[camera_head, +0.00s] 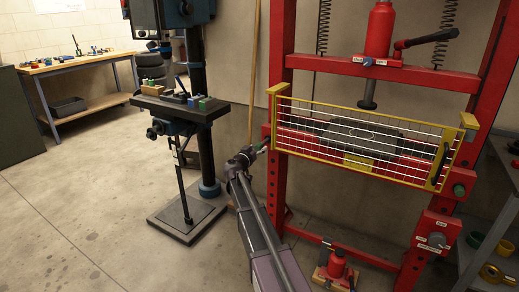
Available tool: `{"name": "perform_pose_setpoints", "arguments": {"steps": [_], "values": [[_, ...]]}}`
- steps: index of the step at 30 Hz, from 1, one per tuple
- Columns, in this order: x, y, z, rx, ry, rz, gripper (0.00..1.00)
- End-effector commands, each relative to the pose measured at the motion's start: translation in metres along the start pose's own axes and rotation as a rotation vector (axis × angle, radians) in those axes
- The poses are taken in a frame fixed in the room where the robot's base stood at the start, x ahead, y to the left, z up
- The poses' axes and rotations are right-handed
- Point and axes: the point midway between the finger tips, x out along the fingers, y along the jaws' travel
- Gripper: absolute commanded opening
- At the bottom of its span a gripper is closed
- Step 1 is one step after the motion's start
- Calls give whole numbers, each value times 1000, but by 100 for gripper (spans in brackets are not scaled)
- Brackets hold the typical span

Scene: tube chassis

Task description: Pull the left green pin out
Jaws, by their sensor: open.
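A red press frame (281,55) stands at the right. The left green pin (266,142) shows as a small green spot at its left post, just past my gripper's tip and partly hidden by it. My gripper (258,149) is open and points up and to the right at this pin. It is at or very close to the pin; I cannot tell whether the fingers are around it or touch it. A second green pin (459,190) shows at the right post.
A yellow guard with wire bars (300,151) spans the press front, close right of my gripper. A drill press (197,120) stands to the left. A red jack (337,265) sits low between the posts. The floor at left is clear.

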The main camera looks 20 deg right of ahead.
Motion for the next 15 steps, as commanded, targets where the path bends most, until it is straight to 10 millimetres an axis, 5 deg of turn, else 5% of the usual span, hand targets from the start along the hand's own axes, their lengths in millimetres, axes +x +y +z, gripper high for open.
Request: {"name": "perform_pose_setpoints", "arguments": {"steps": [8, 15], "values": [[-14, 1, 0, 0, 0, 0, 80], [-46, 1, 0, 0, 0, -1, 80]]}}
